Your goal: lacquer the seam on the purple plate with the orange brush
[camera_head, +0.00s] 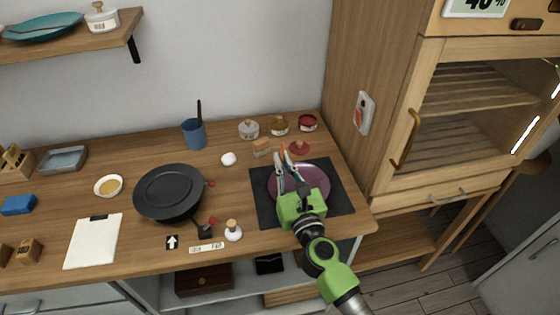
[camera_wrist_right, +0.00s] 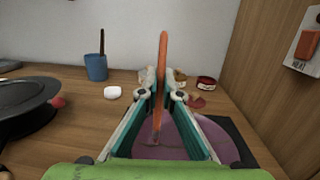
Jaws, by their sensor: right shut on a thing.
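The purple plate (camera_head: 318,178) lies on a dark square mat (camera_head: 340,204) at the right of the counter; it also shows below the fingers in the right wrist view (camera_wrist_right: 178,140). My right gripper (camera_head: 287,172) is over the plate. It is shut on the orange brush (camera_wrist_right: 163,62), which stands nearly upright between the fingers. The brush's lower end is over or on the plate; I cannot tell if it touches. My left gripper is not in view.
Small jars, including a red one (camera_head: 307,122), stand behind the mat. A blue cup (camera_head: 194,134) is at the back. A black pan (camera_head: 169,192) and a small white-based bottle (camera_head: 233,231) are left of the mat. A wooden cabinet (camera_head: 385,120) bounds the right.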

